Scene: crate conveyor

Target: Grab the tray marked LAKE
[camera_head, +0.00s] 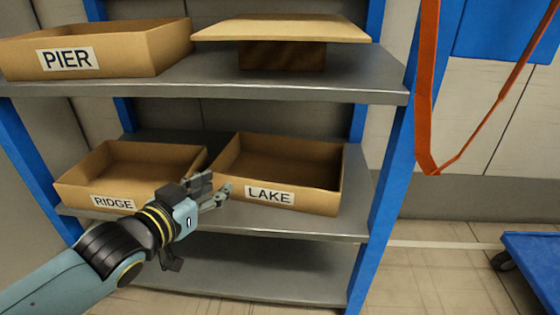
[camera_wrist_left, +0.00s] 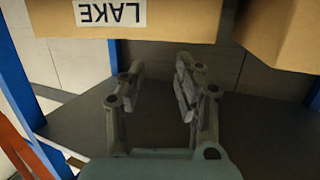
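The LAKE tray (camera_head: 315,199) is an open cardboard tray with a white label, on the right of the middle shelf. It looks empty. Its front wall shows upside down at the top of the left wrist view (camera_wrist_left: 180,20). My left gripper (camera_head: 219,187) is in front of the shelf, at the LAKE tray's front left corner. In the left wrist view my left gripper (camera_wrist_left: 163,70) is open, with nothing between its fingers. I cannot tell whether a finger touches the tray. My right gripper is not in view.
The RIDGE tray (camera_head: 75,190) stands close on the left of the middle shelf (camera_head: 300,224). A PIER tray (camera_head: 140,55) and a board on a dark block (camera_head: 285,28) are on the upper shelf. Blue posts (camera_head: 388,190) frame the rack. An orange strap (camera_head: 426,90) hangs at right.

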